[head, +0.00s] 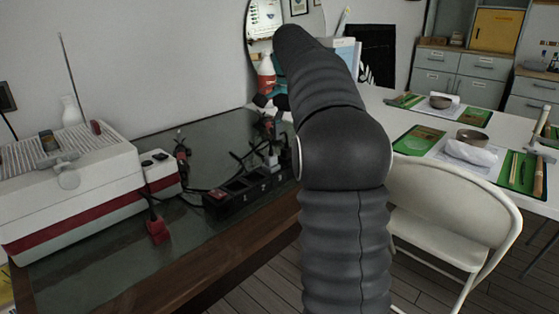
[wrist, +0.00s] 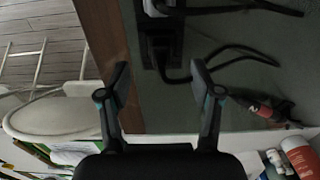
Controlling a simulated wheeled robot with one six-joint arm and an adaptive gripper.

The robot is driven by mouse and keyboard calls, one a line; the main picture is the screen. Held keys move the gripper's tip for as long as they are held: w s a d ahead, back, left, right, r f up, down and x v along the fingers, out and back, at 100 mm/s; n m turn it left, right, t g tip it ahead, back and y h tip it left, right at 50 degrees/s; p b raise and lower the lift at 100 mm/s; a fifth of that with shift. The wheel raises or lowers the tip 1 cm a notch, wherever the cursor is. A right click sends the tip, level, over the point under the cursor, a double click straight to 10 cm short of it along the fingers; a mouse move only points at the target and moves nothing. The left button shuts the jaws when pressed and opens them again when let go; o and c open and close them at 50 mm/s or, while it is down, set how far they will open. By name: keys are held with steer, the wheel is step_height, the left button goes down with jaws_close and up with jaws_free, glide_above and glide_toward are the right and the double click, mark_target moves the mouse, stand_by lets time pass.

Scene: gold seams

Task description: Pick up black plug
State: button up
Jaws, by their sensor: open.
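In the wrist view, a black plug (wrist: 162,50) sits at the black power strip, near the table's wooden edge. A black cable curves from it to the right. My gripper (wrist: 159,76) is open and empty, with its fingertips apart on either side of the plug's line and short of it in the picture. In the head view, the black power strip (head: 238,196) lies on the dark tabletop left of my arm. Dark plugs and cables crowd its far end, and I cannot tell the black plug apart there. My arm hides most of my gripper.
A white plug (wrist: 160,7) with its own cable is beside the black plug. A red-and-black tool (wrist: 265,110) lies to the right. A white-and-red machine (head: 75,190) stands at the left. A white chair (head: 450,215) stands right of my arm.

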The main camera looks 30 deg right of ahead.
mark_target(286, 156)
steer(key=f, duration=0.4)
steer(key=shift+s+a+f+b, duration=0.15)
steer(key=shift+a+b, duration=0.05)
steer(key=shift+b, duration=0.2)
jaws_close()
